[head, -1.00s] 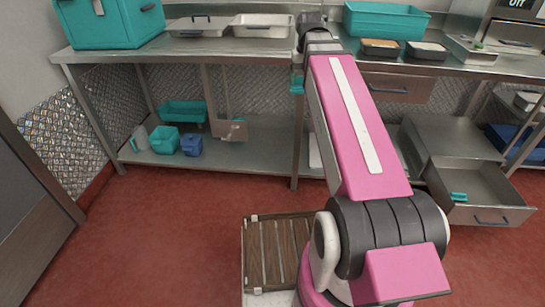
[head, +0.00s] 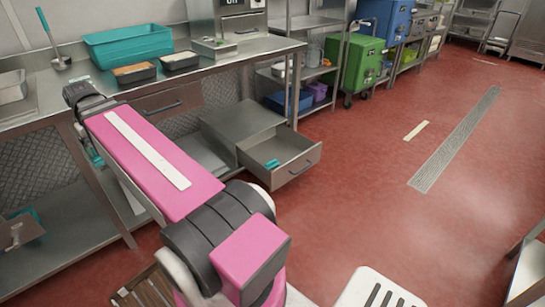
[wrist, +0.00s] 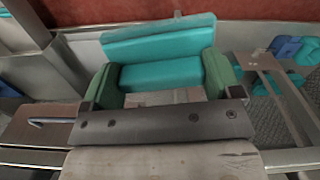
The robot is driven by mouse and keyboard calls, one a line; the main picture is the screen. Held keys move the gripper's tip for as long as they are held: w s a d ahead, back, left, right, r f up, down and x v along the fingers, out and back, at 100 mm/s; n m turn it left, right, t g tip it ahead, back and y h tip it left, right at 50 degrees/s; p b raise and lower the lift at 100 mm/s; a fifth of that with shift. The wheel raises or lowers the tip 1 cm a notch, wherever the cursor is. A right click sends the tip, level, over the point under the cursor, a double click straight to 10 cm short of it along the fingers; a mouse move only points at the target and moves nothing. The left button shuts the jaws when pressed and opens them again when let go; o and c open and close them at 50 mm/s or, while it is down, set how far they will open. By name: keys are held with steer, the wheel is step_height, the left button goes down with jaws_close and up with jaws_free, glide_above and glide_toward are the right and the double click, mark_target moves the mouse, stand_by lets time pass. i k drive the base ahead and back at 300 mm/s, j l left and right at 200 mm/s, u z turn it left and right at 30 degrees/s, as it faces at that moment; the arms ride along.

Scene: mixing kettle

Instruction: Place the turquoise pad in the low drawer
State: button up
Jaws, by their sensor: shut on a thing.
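The turquoise pad (wrist: 165,60) is held in my gripper (wrist: 163,78), between its two green finger pads in the wrist view. In the head view my arm hides the gripper; a small bit of turquoise (head: 95,157) shows beside the arm, below the counter. The low drawer (head: 300,166) stands pulled open under the counter, to the right of my arm.
A shut upper drawer (head: 168,104) sits under the metal counter (head: 235,55). A turquoise tub (head: 128,43) and two small food pans stand on the counter. A lower shelf (head: 70,215) runs beneath. The red floor (head: 370,180) right of the open drawer is clear.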

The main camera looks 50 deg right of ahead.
mark_target(264, 162)
steer(key=l+z, duration=0.15)
steer(key=l, duration=0.55)
steer(key=l+z, duration=0.15)
steer(key=l, duration=0.5)
steer(key=i+l+z, duration=0.2)
steer(key=l, duration=0.5)
steer(key=l+z, duration=0.15)
steer(key=l, duration=0.5)
